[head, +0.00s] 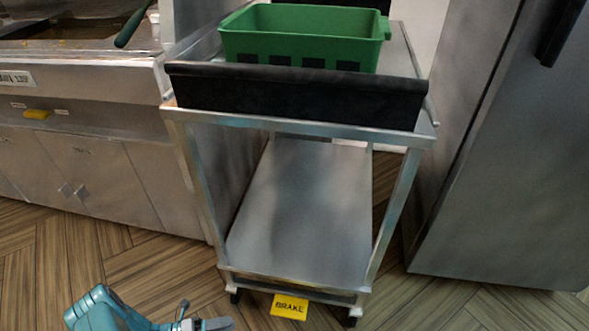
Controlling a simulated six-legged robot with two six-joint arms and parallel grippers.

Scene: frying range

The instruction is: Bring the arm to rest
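My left arm (100,312), teal, comes in low at the bottom left of the head view. My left gripper (205,323) is at the bottom edge, in front of and to the left of the cart's lower front. It is partly cut off by the picture's edge, so I cannot tell whether its fingers are open or shut. I see nothing held in it. My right arm and gripper are not in view.
A steel cart (300,215) with a black front bar (295,95) carries a green bin (305,35). A yellow BRAKE tag (289,306) is at its base. A fryer counter (85,120) stands left, a steel cabinet (500,150) right. Wood floor (60,255) is clear around my gripper.

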